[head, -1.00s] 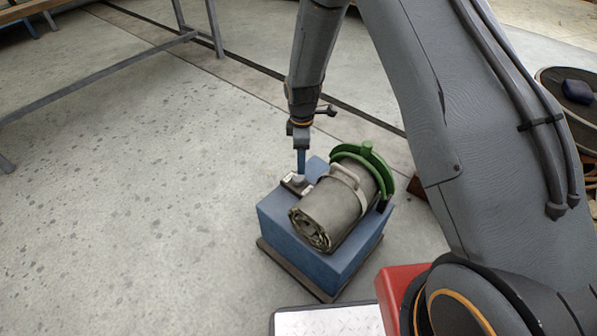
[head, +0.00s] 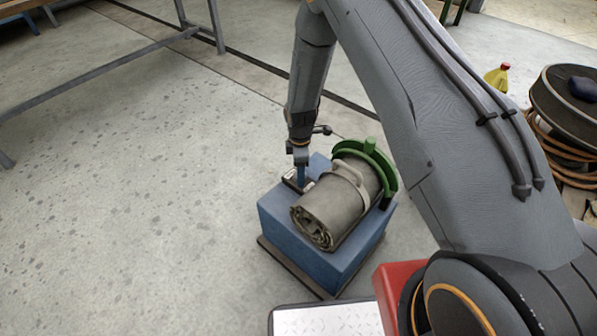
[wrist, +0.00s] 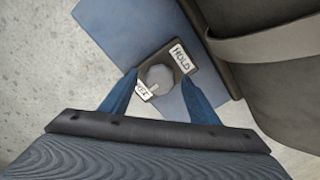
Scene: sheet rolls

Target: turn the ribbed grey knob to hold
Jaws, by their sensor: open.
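The grey knob (wrist: 157,77) sits on a small dark plate on the blue block (head: 325,254). A white HOLD label (wrist: 181,57) is on the plate to the knob's upper right in the wrist view. A second white label (wrist: 143,94) at its lower left is partly covered and hard to read. A pale mark on the knob faces roughly down in that view, away from HOLD. My gripper (wrist: 158,76) is open, its two blue fingers on either side of the knob with visible gaps. In the head view my gripper (head: 301,182) hides the knob.
A rolled grey sheet (head: 325,212) with a strap lies on the block, close beside the plate. A green curved piece (head: 385,168) stands at its far end. The floor (head: 130,220) to the left is clear.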

